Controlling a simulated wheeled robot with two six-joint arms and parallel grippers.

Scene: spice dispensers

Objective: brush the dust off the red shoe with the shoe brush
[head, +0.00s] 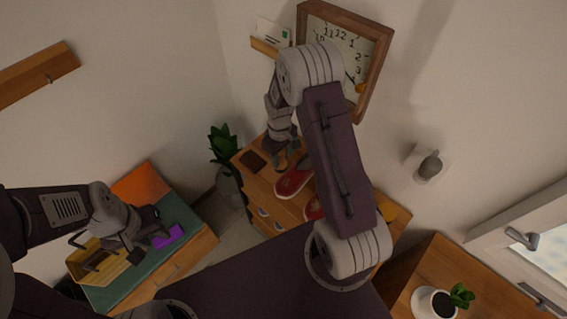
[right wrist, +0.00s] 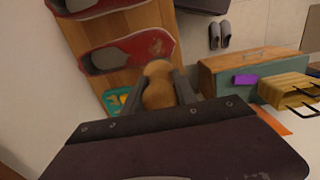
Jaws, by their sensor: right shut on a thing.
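Two red shoes lie on the wooden cabinet top; one (head: 293,182) shows below my right gripper (head: 284,158), and the other (head: 314,208) is partly hidden by my right arm. In the right wrist view, the nearer red shoe (right wrist: 130,50) has a grey area on top, and the other shoe (right wrist: 85,6) is cut by the frame edge. My right gripper (right wrist: 160,95) is shut on a tan-brown rounded thing, likely the shoe brush (right wrist: 158,84), beside the nearer shoe. My left gripper (head: 130,240) is over the low green-topped cabinet; its fingers are unclear.
A yellow bag (head: 92,266) with dark handles and a purple box (head: 168,236) sit on the green-topped cabinet. A dark brown item (head: 253,160) and a plant (head: 222,145) are left of the shoes. A green tray (right wrist: 114,100) lies near the brush. A clock (head: 345,50) hangs above.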

